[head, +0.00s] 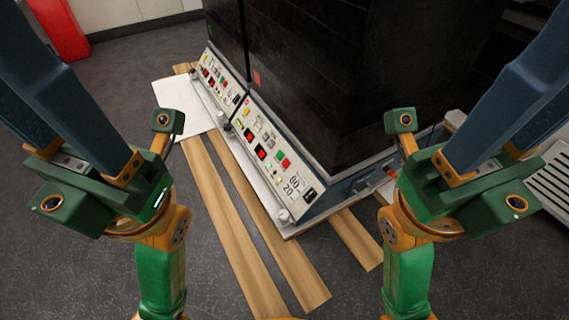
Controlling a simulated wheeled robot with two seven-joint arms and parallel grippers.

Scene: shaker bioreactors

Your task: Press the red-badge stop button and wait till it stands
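A dark cabinet bears a small red badge (257,78). Below it is a sloped white control panel (270,142) with yellow, red and green buttons. Which button is the stop cannot be told. A second panel (216,84) continues at the far left, below a green badge (209,28). My two arms flank the machine, apart from the panel.
Wooden planks (235,225) lie under and in front of the machine on dark floor. A white slab (183,107) lies beside the far panel. A red object (60,30) stands at upper left. A grey slatted unit (552,183) is at right.

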